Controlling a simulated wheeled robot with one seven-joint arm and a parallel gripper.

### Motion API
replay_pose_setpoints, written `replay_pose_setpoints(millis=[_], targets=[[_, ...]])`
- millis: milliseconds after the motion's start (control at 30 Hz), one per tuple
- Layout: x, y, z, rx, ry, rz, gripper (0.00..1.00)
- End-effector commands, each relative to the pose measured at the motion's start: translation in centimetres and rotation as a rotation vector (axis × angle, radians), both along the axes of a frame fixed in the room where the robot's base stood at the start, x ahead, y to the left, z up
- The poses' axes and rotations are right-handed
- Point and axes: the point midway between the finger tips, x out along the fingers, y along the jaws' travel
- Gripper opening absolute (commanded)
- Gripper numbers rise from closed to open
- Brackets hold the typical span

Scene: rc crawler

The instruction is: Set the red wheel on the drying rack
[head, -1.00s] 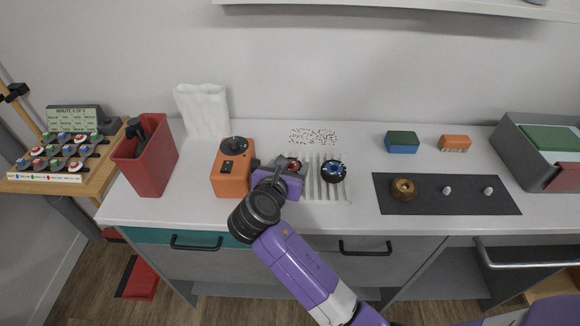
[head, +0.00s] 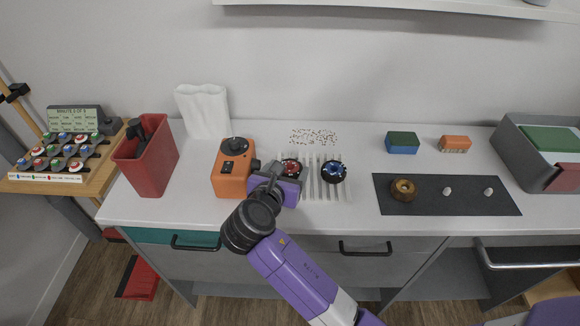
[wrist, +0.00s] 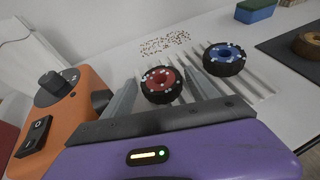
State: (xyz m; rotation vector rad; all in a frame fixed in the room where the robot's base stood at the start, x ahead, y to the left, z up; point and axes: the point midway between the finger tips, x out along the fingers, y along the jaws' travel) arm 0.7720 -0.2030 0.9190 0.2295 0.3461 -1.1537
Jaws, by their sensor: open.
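The red wheel (head: 291,167), with a black tyre and red hub, lies flat on the left part of the white ribbed drying rack (head: 312,188). In the wrist view the red wheel (wrist: 161,84) sits just beyond and between my two grey fingers, with a gap on both sides. My gripper (wrist: 160,92) is open and empty. In the head view its purple body hides the rack's near left corner. A blue-hubbed wheel (head: 333,171) lies on the rack to the right of the red one, apart from it.
An orange machine (head: 234,168) with a knob and switch stands close left of my gripper. A red bin (head: 146,157) is further left. A dark mat (head: 447,203) with a brown ring (head: 403,190) lies to the right. Small speckled bits (head: 314,136) lie behind the rack.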

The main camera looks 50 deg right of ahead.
Motion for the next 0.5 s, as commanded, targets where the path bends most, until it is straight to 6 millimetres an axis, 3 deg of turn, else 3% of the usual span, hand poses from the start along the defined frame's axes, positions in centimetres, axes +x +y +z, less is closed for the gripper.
replay_pose_setpoints(millis=[233,500], targets=[[-1.8,4.6,2.1,0.0,-0.001,0.005,0.68],[-3.1,7.5,3.4,0.0,-0.001,0.002,0.68]])
